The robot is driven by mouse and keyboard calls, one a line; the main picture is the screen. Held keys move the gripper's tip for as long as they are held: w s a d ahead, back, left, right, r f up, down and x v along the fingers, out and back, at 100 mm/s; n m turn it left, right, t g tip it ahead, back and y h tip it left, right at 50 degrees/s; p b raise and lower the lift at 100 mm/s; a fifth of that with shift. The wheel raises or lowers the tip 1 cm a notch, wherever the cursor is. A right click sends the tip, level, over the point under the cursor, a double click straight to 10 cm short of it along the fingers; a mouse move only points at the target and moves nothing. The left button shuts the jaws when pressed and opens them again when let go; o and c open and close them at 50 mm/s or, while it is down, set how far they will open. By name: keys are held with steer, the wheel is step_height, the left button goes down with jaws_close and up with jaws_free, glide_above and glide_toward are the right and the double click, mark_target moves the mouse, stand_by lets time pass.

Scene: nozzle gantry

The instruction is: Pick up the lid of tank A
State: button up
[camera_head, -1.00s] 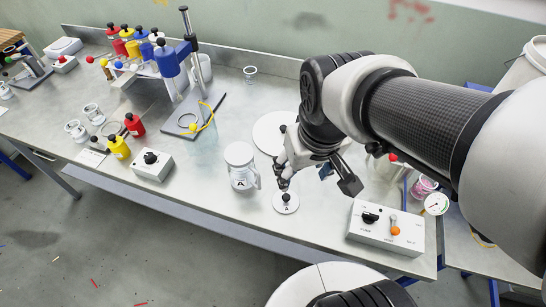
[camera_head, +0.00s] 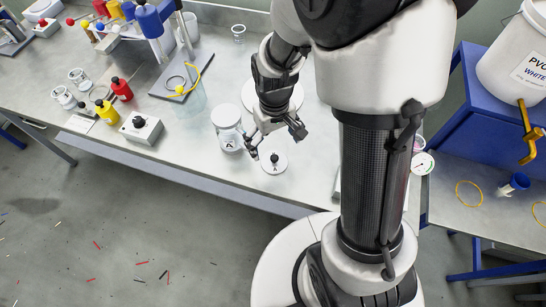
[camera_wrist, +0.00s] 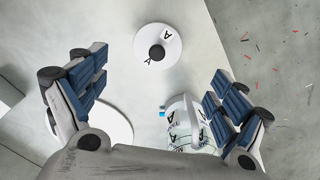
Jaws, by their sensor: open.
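The lid of tank A (camera_head: 273,168) is a white disc with a black knob and a letter A, lying flat on the bench near its front edge. In the wrist view the lid (camera_wrist: 172,36) lies at top centre, just beyond the fingertips. Tank A (camera_head: 227,118) is a clear-white jar marked A, standing left of the lid. It shows partly behind the right finger in the wrist view (camera_wrist: 183,112). My gripper (camera_head: 277,138) is open and empty, above and a little behind the lid. Its fingers spread wide in the wrist view (camera_wrist: 155,90).
A large white disc (camera_head: 291,101) lies behind my gripper. A grey box with a black knob (camera_head: 141,129), red and yellow bottles and glass beakers stand to the left. A stand with a blue clamp (camera_head: 180,85) is behind tank A. Bare bench (camera_head: 225,165) lies left of the lid.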

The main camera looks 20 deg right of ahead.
mark_target(275, 159)
steer(key=f+b, duration=0.1)
steer(key=f, duration=0.2)
steer(key=f+b, duration=0.1)
steer(key=f, duration=0.2)
steer(key=f+b, duration=0.1)
steer(key=f, duration=0.2)
steer(key=shift+w+d+f+b, duration=0.15)
steer(key=shift+w+f+b, duration=0.1)
steer(key=shift+f+b, duration=0.1)
steer(key=shift+r, duration=0.15)
steer(key=shift+c, duration=0.6)
steer(key=c, duration=0.9)
steer(key=shift+s, duration=0.25)
steer(key=c, duration=1)
